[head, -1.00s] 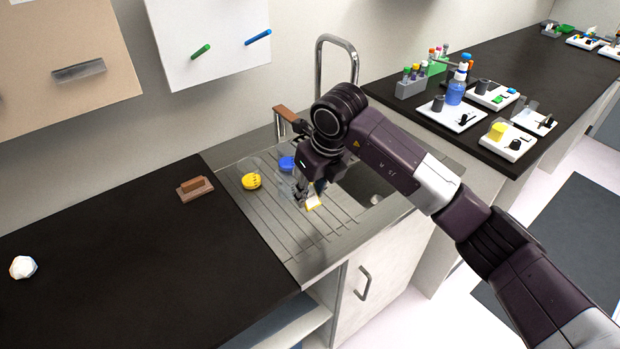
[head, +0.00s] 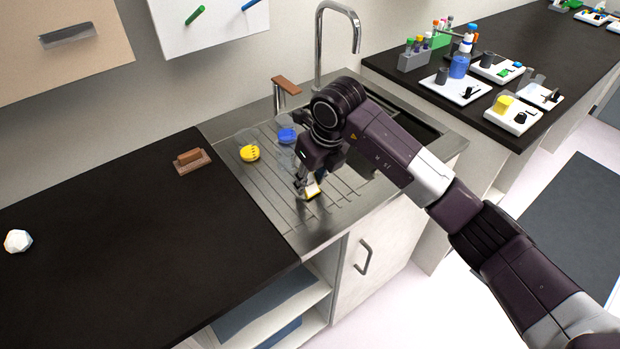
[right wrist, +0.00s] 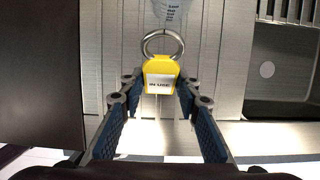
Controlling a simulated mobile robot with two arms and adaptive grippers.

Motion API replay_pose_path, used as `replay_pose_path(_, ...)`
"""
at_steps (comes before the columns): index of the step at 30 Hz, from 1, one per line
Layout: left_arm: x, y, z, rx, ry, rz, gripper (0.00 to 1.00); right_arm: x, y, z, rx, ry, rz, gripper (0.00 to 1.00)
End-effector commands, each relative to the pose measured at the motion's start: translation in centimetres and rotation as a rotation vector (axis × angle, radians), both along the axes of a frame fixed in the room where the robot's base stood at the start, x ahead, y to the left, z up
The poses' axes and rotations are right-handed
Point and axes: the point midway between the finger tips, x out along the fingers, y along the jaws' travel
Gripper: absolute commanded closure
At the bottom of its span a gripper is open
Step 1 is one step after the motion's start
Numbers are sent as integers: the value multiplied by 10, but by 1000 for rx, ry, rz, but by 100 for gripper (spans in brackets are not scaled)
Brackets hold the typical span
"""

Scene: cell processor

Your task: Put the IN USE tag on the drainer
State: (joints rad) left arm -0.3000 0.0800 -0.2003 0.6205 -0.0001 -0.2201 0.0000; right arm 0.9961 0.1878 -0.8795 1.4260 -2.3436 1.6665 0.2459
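The yellow IN USE tag (right wrist: 159,77) has a white label and a metal ring pointing away from my wrist. It also shows in the head view (head: 313,191), low over the drainer. The drainer (head: 292,220) is the grooved steel board left of the sink basin. My right gripper (head: 307,187) is shut on the tag, with one finger at each side of it in the right wrist view (right wrist: 159,86). I cannot tell whether the tag touches the steel. My left gripper is not in view.
Clear vessels with yellow (head: 249,153) and blue (head: 287,135) contents stand at the drainer's back. The tap (head: 318,50) rises behind the sink. The black counter (head: 120,240) lies left, with a brown block (head: 190,160) and a white lump (head: 18,241).

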Motion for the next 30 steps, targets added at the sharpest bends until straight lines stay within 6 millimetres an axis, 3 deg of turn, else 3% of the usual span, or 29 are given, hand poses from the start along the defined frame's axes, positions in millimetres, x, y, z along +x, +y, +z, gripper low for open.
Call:
replay_pose_path(4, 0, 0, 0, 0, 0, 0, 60, 0, 0, 0, 0, 0, 0, 53)
replay_pose_path(14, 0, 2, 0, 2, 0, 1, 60, 0, 0, 4, 0, -1, 0, 53)
replay_pose_path(17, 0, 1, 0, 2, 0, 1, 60, -2, -2, 16, 1, -4, -1, 53)
replay_pose_path(30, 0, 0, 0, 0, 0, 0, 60, -23, -18, 98, 0, -3, -1, 53)
